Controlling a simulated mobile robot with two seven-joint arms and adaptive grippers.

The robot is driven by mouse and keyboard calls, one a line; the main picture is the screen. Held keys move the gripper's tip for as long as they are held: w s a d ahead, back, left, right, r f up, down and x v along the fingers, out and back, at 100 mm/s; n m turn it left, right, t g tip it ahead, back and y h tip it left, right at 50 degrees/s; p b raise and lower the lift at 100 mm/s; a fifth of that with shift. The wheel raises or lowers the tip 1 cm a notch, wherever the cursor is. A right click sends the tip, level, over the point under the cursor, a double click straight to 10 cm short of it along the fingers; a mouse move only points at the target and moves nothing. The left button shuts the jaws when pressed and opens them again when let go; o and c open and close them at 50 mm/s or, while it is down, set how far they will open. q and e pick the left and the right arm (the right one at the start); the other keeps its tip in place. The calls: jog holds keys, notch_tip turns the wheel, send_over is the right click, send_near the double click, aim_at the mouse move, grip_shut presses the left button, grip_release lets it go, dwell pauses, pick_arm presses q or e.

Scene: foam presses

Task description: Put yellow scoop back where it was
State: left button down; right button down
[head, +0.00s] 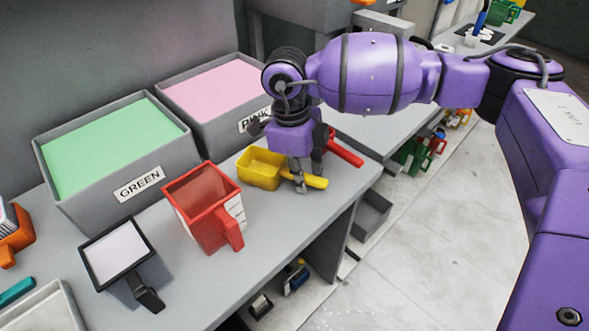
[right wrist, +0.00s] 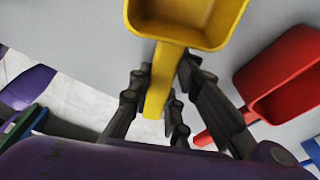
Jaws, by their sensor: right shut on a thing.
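The yellow scoop (head: 260,168) is at the bench, in front of the pink bin, with its handle pointing right. My right gripper (head: 299,184) comes down from above and is shut on its handle. In the right wrist view the yellow scoop (right wrist: 185,20) shows its open bowl at the top, and its handle runs down between the fingers of my right gripper (right wrist: 160,105). I cannot tell whether the scoop touches the bench. My left gripper is not in view.
A red measuring jug (head: 210,208) and a dark-rimmed container (head: 122,262) stand left of the scoop. The green bin (head: 112,160) and pink bin (head: 210,95) stand behind. A red scoop (right wrist: 285,80) lies close right of my gripper. The bench's front edge is near.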

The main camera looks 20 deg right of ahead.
jog(key=shift+f, duration=0.1)
jog(key=c, duration=1.6)
grip_release()
jog(key=shift+c, duration=0.2)
jog(key=shift+r, duration=0.25)
notch_tip(320, 180, up, 12)
jog(key=w+a, duration=0.1)
jog(key=shift+w+a+f, duration=0.15)
